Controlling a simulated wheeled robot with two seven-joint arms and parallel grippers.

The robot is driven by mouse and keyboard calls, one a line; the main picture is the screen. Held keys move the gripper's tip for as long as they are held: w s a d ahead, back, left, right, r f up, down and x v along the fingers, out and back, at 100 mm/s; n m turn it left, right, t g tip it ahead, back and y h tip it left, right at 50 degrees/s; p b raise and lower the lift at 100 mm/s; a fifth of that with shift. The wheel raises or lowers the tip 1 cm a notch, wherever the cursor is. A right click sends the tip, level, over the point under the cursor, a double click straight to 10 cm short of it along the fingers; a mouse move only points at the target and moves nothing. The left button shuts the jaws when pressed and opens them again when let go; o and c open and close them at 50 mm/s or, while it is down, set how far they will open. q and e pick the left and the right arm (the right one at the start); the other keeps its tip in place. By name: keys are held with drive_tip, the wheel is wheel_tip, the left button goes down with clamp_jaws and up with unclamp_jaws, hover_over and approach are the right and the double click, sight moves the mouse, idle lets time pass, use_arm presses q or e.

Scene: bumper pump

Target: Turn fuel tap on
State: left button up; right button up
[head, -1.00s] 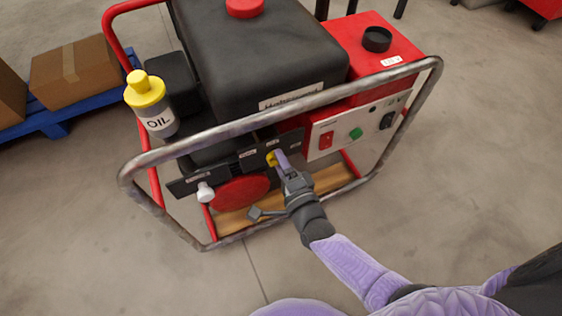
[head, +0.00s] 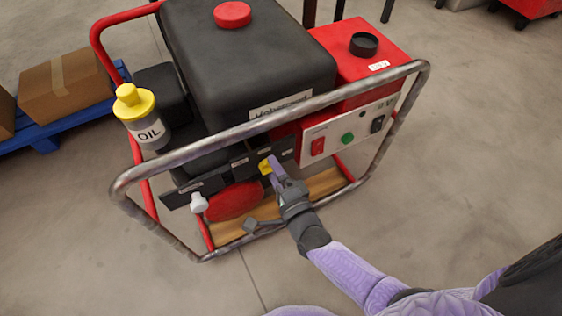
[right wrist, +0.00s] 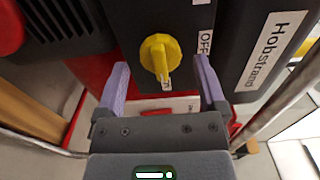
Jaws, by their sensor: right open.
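The fuel tap is a yellow knob (right wrist: 160,57) on a black panel, with an OFF label (right wrist: 205,42) to its right in the right wrist view. In the head view the yellow knob (head: 265,167) shows beside my right gripper's fingers, partly hidden. My right gripper (right wrist: 161,82) is open, with one purple finger on each side of the knob and a visible gap to it. In the head view my right gripper (head: 276,170) reaches through the frame's front side to the panel. My left gripper is not in view.
A bent metal tube frame (head: 268,122) runs around the machine, above my right gripper. A white knob (head: 199,203) and a red disc (head: 235,202) are to the left. A yellow-capped oil bottle (head: 143,118) stands at the upper left. The floor (head: 460,150) is clear at the right.

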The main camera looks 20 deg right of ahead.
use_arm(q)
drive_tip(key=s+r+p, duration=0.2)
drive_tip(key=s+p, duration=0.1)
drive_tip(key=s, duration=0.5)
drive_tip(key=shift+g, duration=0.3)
use_arm(e)
drive_tip(key=s, duration=0.9)
drive_tip(key=shift+s+d, duration=0.15)
drive_tip(key=shift+s, duration=0.1)
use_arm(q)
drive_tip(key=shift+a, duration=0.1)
